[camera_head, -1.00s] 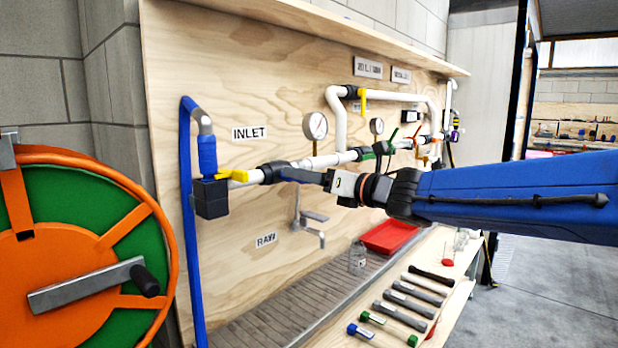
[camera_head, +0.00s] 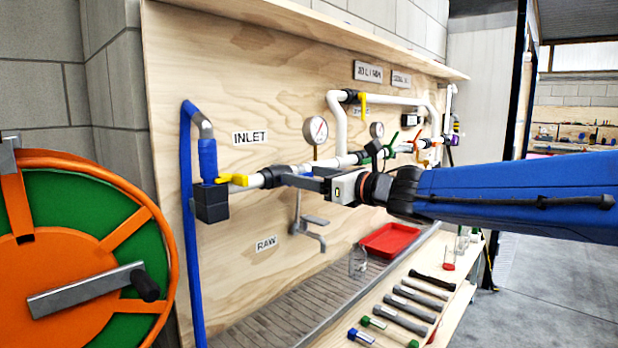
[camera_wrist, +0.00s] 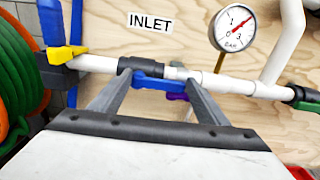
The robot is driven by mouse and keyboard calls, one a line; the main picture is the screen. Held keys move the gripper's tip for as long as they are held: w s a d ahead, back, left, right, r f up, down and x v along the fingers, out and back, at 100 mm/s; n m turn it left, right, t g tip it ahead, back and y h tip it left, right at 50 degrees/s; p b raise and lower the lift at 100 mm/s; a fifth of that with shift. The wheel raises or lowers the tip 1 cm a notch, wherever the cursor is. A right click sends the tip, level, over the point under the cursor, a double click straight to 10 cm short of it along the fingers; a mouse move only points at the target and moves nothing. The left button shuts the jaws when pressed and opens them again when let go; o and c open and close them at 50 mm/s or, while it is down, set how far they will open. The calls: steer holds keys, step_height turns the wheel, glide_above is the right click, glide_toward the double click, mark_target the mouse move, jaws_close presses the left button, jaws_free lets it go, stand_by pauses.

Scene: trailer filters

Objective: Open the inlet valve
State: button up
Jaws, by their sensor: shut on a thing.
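The inlet pipe run is on the plywood board, under the INLET label (camera_head: 250,137). In the wrist view, a blue valve handle (camera_wrist: 160,83) lies roughly along the white pipe (camera_wrist: 97,63), beside a black valve body. My gripper (camera_head: 298,176) is at this handle, with one finger near each end of it, and is shut on it. In the head view my fingers mostly hide the handle. A yellow lever (camera_head: 232,179) sits to the left, by the dark block (camera_head: 211,200) under the blue hose fitting; it also shows in the wrist view (camera_wrist: 66,53).
A pressure gauge (camera_head: 315,130) stands above the pipe, just right of my gripper. Below are a tap (camera_head: 310,226), a red tray (camera_head: 390,239) and several filter tubes on the bench. An orange and green hose reel (camera_head: 80,240) fills the left side.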

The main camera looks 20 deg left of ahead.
steer(key=o, duration=1.5)
steer(key=v, duration=1.7)
steer(key=shift+d, duration=0.25)
steer(key=shift+s, duration=0.15)
